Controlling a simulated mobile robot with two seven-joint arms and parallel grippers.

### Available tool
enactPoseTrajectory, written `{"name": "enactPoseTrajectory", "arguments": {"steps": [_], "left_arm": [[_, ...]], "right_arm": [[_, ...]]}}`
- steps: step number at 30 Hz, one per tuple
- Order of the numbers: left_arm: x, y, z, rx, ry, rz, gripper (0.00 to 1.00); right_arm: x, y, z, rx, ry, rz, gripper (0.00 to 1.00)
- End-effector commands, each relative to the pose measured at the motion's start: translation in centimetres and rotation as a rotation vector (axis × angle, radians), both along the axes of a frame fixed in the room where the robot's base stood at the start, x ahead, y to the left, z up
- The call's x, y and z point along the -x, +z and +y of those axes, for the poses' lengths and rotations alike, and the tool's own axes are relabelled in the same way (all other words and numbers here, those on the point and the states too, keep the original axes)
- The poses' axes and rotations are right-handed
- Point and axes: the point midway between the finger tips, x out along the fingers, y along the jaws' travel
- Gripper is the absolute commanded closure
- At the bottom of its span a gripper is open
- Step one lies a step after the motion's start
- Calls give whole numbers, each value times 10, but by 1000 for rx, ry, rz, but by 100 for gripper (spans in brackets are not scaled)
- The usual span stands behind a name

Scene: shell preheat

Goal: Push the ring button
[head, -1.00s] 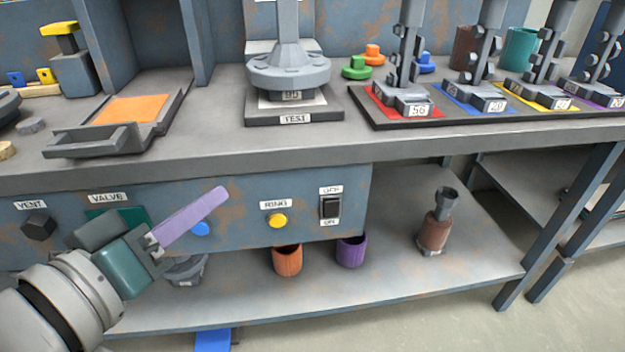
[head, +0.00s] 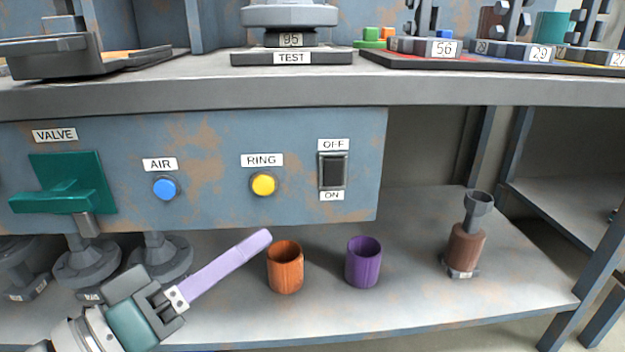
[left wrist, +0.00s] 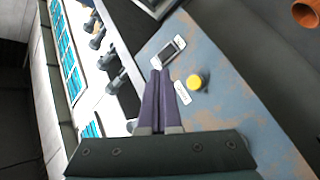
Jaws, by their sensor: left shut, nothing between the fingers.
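The ring button is a round yellow button (head: 263,184) on the blue-grey front panel, under a RING label (head: 262,160). In the left wrist view the yellow button (left wrist: 195,82) lies just right of my fingertips. My left gripper (head: 262,236) has long purple fingers, shut and empty. In the head view its tips are below the yellow button, and they look apart from it. In the left wrist view the shut fingers (left wrist: 160,75) point towards the panel. My right gripper is not in view.
A blue AIR button (head: 166,188) and a green valve handle (head: 62,190) are left of the yellow button. A black OFF/ON switch (head: 332,171) is to its right. An orange cup (head: 285,268) and a purple cup (head: 363,263) stand on the shelf below.

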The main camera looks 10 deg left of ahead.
Motion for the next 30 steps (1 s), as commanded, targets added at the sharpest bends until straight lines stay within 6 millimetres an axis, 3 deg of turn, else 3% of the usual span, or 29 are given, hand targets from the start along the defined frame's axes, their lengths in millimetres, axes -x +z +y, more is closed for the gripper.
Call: {"name": "enactPoseTrajectory", "arguments": {"steps": [8, 21, 30], "left_arm": [[-5, -1, 1, -1, 1, 0, 100], [-60, -4, 17, -2, 1, -4, 100], [-83, -1, 24, -1, 2, 0, 100]], "right_arm": [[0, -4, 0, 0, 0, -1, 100], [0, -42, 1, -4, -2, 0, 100], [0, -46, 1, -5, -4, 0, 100]]}}
